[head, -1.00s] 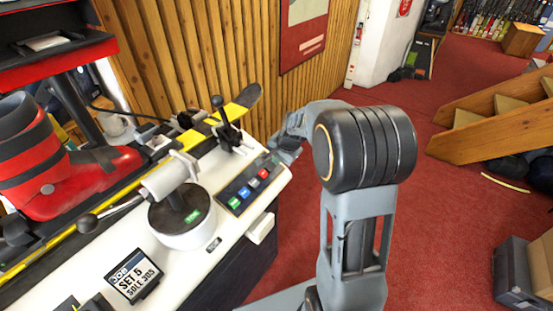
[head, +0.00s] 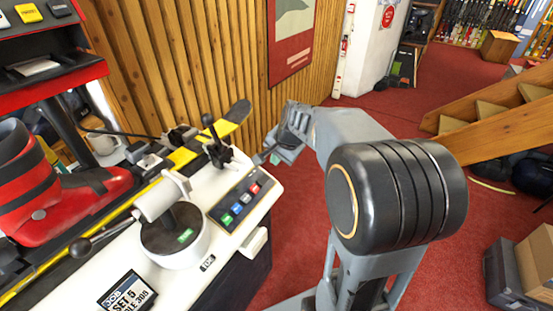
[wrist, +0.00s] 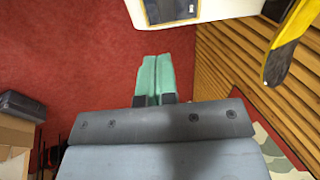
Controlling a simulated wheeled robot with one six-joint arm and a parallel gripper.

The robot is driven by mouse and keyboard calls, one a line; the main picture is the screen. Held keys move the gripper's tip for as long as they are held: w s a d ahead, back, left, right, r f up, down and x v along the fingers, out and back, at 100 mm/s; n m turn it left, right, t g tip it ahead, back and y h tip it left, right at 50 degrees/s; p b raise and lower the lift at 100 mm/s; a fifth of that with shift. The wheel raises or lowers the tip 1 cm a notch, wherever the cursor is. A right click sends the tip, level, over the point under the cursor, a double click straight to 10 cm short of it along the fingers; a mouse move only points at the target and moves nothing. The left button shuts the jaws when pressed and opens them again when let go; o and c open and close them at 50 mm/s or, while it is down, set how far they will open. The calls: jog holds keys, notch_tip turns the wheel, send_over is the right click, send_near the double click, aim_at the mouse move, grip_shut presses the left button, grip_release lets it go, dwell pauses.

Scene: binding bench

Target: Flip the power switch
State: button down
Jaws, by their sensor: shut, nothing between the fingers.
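No part is clearly readable as the power switch. A dark control panel (head: 242,199) with several coloured buttons sits at the near right end of the white bench top; its edge also shows at the top of the wrist view (wrist: 172,10). A pale box-like part (head: 255,241) sticks out of the bench's side below the panel. My gripper (head: 268,155) is just right of the bench's end, close to the panel's far corner. In the wrist view its green fingers (wrist: 153,60) are together and empty, over red carpet, apart from the bench.
A black-knobbed lever (head: 215,142) stands behind the panel. A white cylinder clamp (head: 172,225), a red ski boot (head: 80,200) and a yellow-black ski (head: 232,122) occupy the bench. A slatted wood wall (head: 180,70) rises behind.

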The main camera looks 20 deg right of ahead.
jog(key=s+a+f+n+h, duration=0.1)
jog(key=s+a+n, duration=0.2)
jog(key=s+n, duration=0.2)
jog(key=s+a+f+n+g, duration=0.1)
jog(key=s+a+n, duration=0.2)
jog(key=s, duration=0.9)
jog(key=shift+n+h, duration=0.4)
jog(key=shift+n, duration=1.2)
jog(key=shift+s, duration=0.1)
